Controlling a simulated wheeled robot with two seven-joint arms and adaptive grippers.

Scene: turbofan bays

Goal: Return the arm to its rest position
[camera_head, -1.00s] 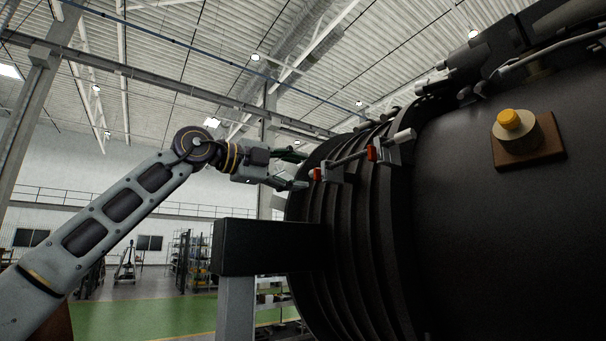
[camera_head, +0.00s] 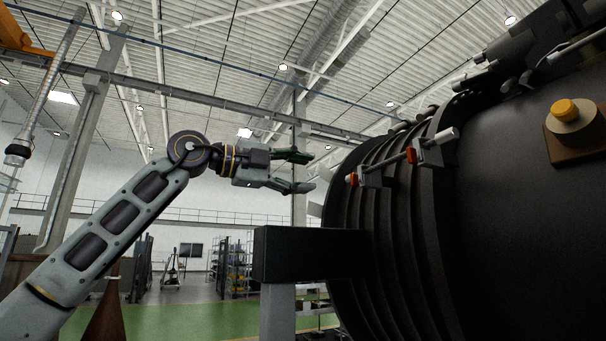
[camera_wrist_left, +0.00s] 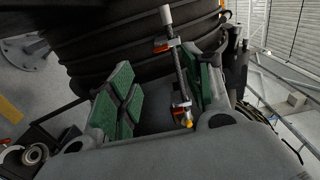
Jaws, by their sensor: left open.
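My left arm rises from the lower left in the head view. Its gripper (camera_head: 300,172) is open and empty, with its fingers spread and pointing right at the engine. A clear gap lies between the fingertips and the black ribbed engine casing (camera_head: 385,230). In the left wrist view, the green finger pads (camera_wrist_left: 118,100) stand apart. The casing with a rod-like fitting (camera_wrist_left: 178,65) shows beyond them. My right gripper is in neither view.
A black beam (camera_head: 310,253) on a grey post juts left from the engine, below my gripper. A rod with red-ended brackets (camera_head: 408,157) is on the casing. A yellow-topped knob (camera_head: 565,110) sits at the right. Shelving (camera_head: 236,268) stands far behind. Open air surrounds my left arm.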

